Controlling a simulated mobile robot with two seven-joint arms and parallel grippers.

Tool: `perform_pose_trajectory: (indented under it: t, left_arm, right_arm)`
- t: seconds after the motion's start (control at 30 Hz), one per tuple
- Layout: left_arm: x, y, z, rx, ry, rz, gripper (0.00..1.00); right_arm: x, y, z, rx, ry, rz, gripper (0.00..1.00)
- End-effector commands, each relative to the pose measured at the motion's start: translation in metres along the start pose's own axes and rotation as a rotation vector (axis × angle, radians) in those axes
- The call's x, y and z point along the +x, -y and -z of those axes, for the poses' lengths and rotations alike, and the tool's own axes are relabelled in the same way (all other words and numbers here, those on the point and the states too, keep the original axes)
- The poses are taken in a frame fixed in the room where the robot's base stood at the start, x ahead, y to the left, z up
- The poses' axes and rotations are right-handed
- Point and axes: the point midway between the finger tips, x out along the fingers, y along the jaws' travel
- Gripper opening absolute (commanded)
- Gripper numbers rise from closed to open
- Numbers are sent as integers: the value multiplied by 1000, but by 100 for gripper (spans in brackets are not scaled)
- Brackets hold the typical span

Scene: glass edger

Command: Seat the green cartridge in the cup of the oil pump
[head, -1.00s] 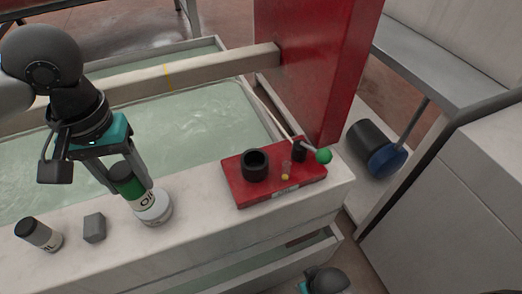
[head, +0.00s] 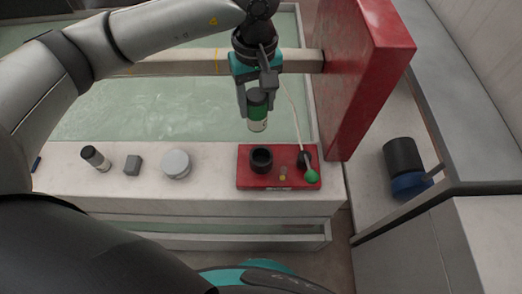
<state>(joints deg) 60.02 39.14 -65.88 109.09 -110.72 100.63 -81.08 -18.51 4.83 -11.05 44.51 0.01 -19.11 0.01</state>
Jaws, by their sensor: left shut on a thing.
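The green cartridge (head: 257,113), with a dark top, a green band and a pale labelled lower part, hangs upright in my left gripper (head: 257,100). The gripper is shut on its upper part. The cartridge appears above and behind the oil pump's cup and apart from it. The oil pump has a red base (head: 248,181) on the ledge. Its black open cup (head: 261,160) stands on the base's left half and looks empty. A green-knobbed lever (head: 312,176) is on its right. My right gripper is not identifiable in view.
On the pale ledge (head: 215,190) left of the pump are a round grey-white disc (head: 176,164), a grey block (head: 133,165) and a dark-capped white bottle (head: 96,158). A water tank (head: 150,110) lies behind. A red upright (head: 362,85) stands at right.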

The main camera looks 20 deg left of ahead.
Motion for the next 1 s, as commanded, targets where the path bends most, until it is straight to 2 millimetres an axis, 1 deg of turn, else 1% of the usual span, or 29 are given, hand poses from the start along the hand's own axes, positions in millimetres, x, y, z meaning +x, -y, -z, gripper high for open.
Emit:
perform_pose_trajectory:
  t: [0.03, 0.13, 0.27, 0.33, 0.37, 0.47, 0.6, 0.8, 0.9, 1.0]
  left_arm:
    - [-10, -3, 0, -30, 2, 1, 0]
    - [-14, -6, 0, -80, 3, 3, 0]
    - [-15, -9, 1, -117, 2, 4, 0]
    - [-9, -9, 0, -125, 4, 7, 0]
    - [-4, -8, 0, -127, 5, 8, 0]
    - [19, -8, -1, -128, 6, 11, 0]
    - [58, -8, -1, -128, 6, 10, 0]
    - [110, -8, -1, -126, 6, 9, 0]
    - [129, -8, -1, -125, 4, 8, 0]
    - [139, -8, 0, -125, 3, 5, 0]
  right_arm:
    - [-12, 0, -8, -1, 8, 1, 100]
    - [-18, 1, -19, -4, 13, 2, 100]
    - [-21, 1, -28, -5, 19, 2, 100]
    - [-21, 1, -30, -5, 19, 2, 100]
    - [-20, 1, -30, -6, 19, 2, 100]
    - [-17, 1, -30, -6, 19, 2, 100]
    - [-12, 1, -31, -5, 19, 2, 100]
    - [-5, 1, -32, -5, 20, 2, 100]
    - [-2, 1, -32, -5, 20, 2, 100]
    - [-1, 1, -32, -5, 20, 2, 100]
